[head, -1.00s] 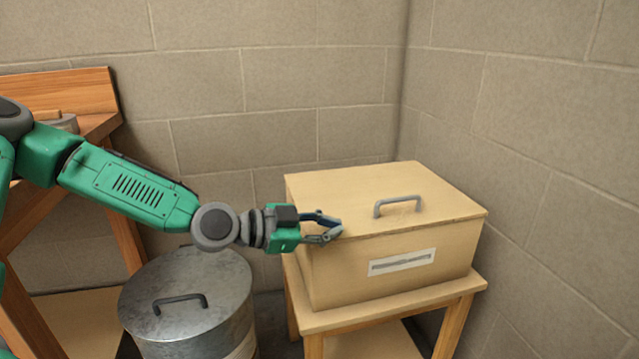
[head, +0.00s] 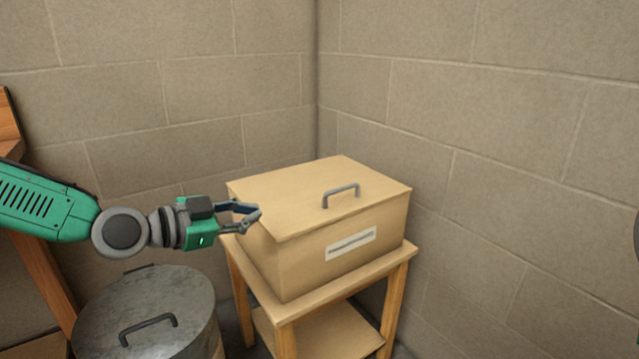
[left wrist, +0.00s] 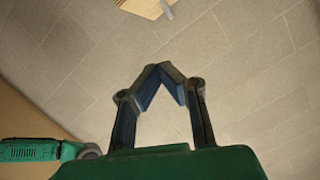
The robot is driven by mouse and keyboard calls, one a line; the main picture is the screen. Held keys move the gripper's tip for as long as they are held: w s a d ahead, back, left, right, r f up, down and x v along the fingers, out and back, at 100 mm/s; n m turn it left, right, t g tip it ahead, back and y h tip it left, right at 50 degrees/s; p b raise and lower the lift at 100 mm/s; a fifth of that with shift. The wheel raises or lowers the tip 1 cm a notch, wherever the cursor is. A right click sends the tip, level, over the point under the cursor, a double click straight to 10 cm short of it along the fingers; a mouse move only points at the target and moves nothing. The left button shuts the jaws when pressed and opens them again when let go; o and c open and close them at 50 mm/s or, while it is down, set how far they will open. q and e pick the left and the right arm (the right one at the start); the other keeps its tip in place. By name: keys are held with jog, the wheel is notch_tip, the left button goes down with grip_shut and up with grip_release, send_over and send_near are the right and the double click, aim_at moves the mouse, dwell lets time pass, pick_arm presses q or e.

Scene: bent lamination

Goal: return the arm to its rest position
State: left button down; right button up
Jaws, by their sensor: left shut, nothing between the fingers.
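My left gripper (head: 257,212) reaches in from the left in the head view. Its fingers are shut with nothing between them. The fingertips appear in front of the left edge of a tan wooden box; whether they touch it cannot be told. The shut fingers also show in the left wrist view (left wrist: 162,72), against the block wall. My left arm (head: 45,205) is stretched out to the right, over the area of the metal bin. My right gripper is not in view.
The lidded box (head: 340,250) has a grey handle (head: 341,194) and stands on a small wooden table (head: 397,262) in the wall corner. A lidded metal bin (head: 105,310) stands left of it. A wooden bench (head: 45,280) is at the far left. Block walls close off the back and right.

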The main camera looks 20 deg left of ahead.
pick_arm(q)
jog(key=s+d+f+n+g+y+p, duration=0.2)
jog(key=s+f+n+g+p, duration=0.15)
jog(key=s+f, duration=0.45)
jog(key=s+d+f+n+g+y+p, duration=0.2)
jog(key=s+f+n+g+p, duration=0.15)
jog(key=s+f, duration=0.5)
jog(key=s+a+f+n+g+y+p, duration=0.1)
jog(key=s+a+f+n+g+y, duration=0.1)
jog(key=s, duration=0.6)
jog(key=s+a+f+n+g+y+p, duration=0.2)
jog(key=s+a+f+g+y, duration=0.1)
jog(key=s, duration=0.5)
notch_tip(320, 180, down, 3)
jog(key=shift+s+a+r+n, duration=0.1)
jog(key=shift+s+a+n, duration=0.15)
jog(key=shift+a+n, duration=0.25)
jog(key=shift+d+r, duration=0.1)
jog(key=shift+d, duration=0.1)
jog(key=shift+a, duration=0.15)
